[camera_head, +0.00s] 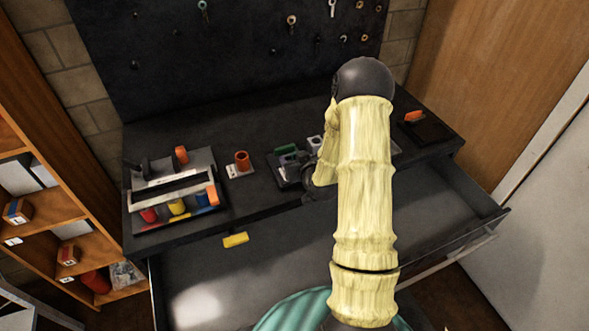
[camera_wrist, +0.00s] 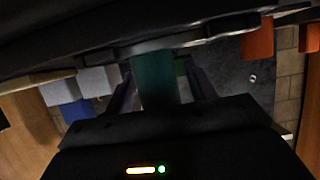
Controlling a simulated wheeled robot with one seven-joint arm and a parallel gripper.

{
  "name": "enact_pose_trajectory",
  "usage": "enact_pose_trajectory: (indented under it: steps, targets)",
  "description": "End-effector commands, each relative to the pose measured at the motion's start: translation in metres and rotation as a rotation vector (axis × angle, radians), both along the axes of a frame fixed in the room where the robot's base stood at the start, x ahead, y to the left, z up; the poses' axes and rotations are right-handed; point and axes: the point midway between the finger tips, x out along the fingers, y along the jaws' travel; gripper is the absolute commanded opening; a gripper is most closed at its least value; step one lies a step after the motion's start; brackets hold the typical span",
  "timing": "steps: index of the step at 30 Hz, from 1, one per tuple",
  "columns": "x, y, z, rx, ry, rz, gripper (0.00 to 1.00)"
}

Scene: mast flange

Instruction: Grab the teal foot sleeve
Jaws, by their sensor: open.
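A teal sleeve (camera_wrist: 155,80) stands in the middle of the wrist view, between the two dark fingers of my gripper (camera_wrist: 160,92). The fingers are apart, with one on each side of it. I cannot tell whether either finger touches it. Its lower part in the picture is hidden by my gripper body. In the head view a dark green piece (camera_head: 286,149) shows on the bench just left of my pale yellow arm. I cannot tell whether it is the same sleeve. My arm hides most of my gripper there.
An orange-red cup (camera_head: 242,161) stands left of the green piece. A tool tray (camera_head: 158,219) with coloured items lies further left. A pale lilac piece (camera_head: 314,144) is close beside my arm.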

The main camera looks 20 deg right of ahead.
Motion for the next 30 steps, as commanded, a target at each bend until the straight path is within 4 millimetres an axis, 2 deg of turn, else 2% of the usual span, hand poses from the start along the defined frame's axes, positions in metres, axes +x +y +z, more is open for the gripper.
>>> enact_pose_trajectory:
  steps: [4, 12, 13, 23, 30]
  targets:
    - [0.0, 0.0, 0.0, 0.0, 0.0, 0.0, 0.55]
    - [0.0, 0.0, 0.0, 0.0, 0.0, 0.0, 0.02]
    - [0.0, 0.0, 0.0, 0.0, 0.0, 0.0, 0.0]
    - [0.0, 0.0, 0.004, -0.001, -0.003, 0.0, 0.0]
    - [0.0, 0.0, 0.028, -0.002, -0.006, 0.0, 0.0]
